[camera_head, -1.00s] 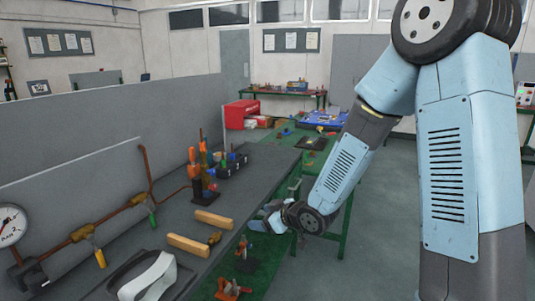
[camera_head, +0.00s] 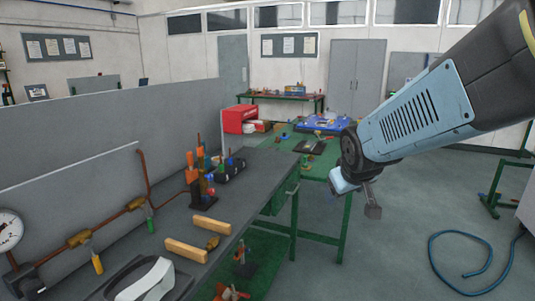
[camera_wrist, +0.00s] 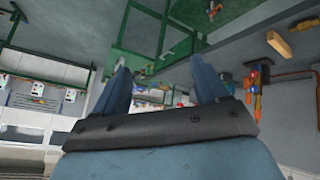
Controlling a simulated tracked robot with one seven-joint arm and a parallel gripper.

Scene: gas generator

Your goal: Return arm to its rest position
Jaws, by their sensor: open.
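My arm (camera_head: 415,118) is light blue with dark joints and reaches in from the upper right in the head view. Its end, with my gripper (camera_head: 366,196), hangs over open floor to the right of the green workbench. In the wrist view the two blue fingers of my gripper (camera_wrist: 160,68) stand apart with nothing between them. The picture from the wrist is turned over, with bench parts at the top.
A grey-topped bench (camera_head: 258,185) with pipes, valves and tools lies left of my arm. A green table (camera_head: 318,160) with a blue tray stands behind it. A blue hose (camera_head: 445,272) lies on the floor at the right. The floor between is clear.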

